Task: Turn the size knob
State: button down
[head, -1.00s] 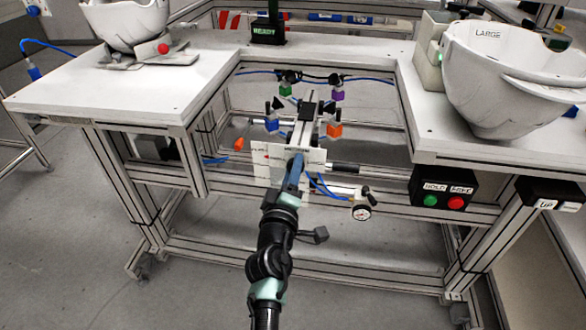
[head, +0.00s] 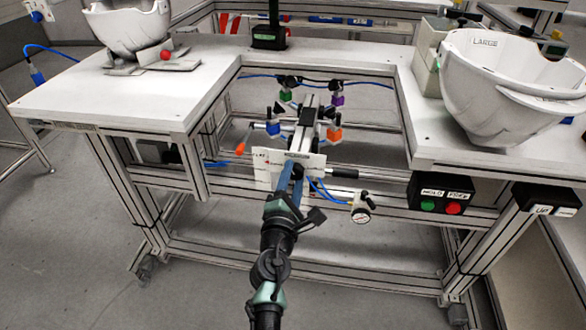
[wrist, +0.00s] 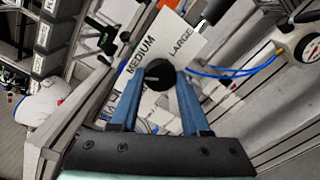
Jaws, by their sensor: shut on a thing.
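The size knob (wrist: 159,74) is small, round and black. It sits on a white plate (wrist: 198,46) that reads MEDIUM and LARGE in the wrist view. My gripper (wrist: 160,82) has two blue fingers, one on each side of the knob, shut on it. In the head view my gripper (head: 291,172) reaches the white plate (head: 312,163) at the front of the fixture, and the knob is hidden behind the fingers.
Behind the plate, the fixture (head: 308,112) carries several coloured clamps. A pressure gauge (head: 361,216) hangs right of my gripper. A button box (head: 441,193) is on the right bench. White shells (head: 500,85) (head: 130,27) stand on both benches.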

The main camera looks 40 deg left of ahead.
jog(key=n+p, duration=0.1)
jog(key=n, duration=0.4)
jog(key=shift+n, duration=0.3)
jog(key=n+p, duration=0.1)
jog(key=n, duration=0.4)
jog(key=shift+d+f+n, duration=0.1)
jog(key=shift+n, duration=0.2)
jog(key=shift+c, duration=1.9)
grip_release()
jog(key=p+v, duration=0.1)
jog(key=v, duration=1.2)
